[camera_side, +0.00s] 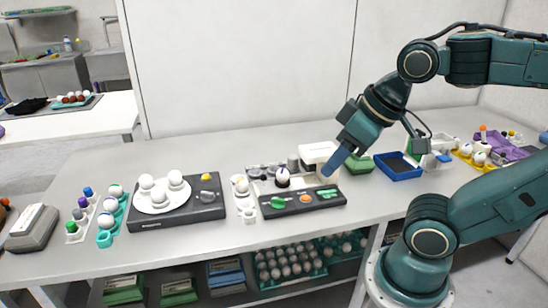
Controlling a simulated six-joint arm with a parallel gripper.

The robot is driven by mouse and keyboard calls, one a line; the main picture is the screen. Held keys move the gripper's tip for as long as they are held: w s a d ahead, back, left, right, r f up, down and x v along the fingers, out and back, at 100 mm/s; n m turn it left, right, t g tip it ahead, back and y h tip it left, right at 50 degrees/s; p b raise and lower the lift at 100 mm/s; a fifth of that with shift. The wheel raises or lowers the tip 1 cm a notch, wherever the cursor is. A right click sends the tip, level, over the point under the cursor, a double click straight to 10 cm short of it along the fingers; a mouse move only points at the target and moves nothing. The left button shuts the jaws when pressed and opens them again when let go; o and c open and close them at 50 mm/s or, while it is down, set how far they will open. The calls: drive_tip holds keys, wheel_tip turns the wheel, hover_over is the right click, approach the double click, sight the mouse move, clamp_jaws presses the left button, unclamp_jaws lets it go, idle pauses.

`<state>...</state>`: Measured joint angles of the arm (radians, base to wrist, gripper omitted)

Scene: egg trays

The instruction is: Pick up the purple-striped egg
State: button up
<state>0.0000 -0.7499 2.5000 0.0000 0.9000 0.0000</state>
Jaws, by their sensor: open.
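A white egg with a small dark purplish mark (283,174) sits upright in a black cup on a grey device with green and orange buttons. It looks like the purple-striped egg, but the mark is too small to be sure. My gripper (328,170) has blue fingers that point down and left, to the right of this egg and apart from it. It is open, and no egg shows in it. The fingers overlap in this view, and the gap between them is hidden.
A scale (198,214) with white eggs on its round plate stands left of the device. Egg holders (104,239) stand farther left. A white machine head (318,152) is close behind my gripper. A blue tray (400,173) lies to the right. The front table strip is clear.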

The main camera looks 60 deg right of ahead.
drive_tip(key=shift+o, duration=1)
drive_tip(key=shift+w, duration=0.1)
drive_tip(key=m+g, duration=0.4)
drive_tip(key=m, duration=1.5)
hover_over(283, 170)
drive_tip(key=s, duration=0.2)
wheel_tip(283, 170, down, 13)
drive_tip(key=shift+w+f, duration=0.25)
drive_tip(key=shift+f, duration=1.25)
drive_tip(key=shift+w+f, duration=0.2)
drive_tip(key=shift+f, duration=1.25)
drive_tip(key=shift+w+f, duration=0.25)
drive_tip(key=shift+f, duration=1.25)
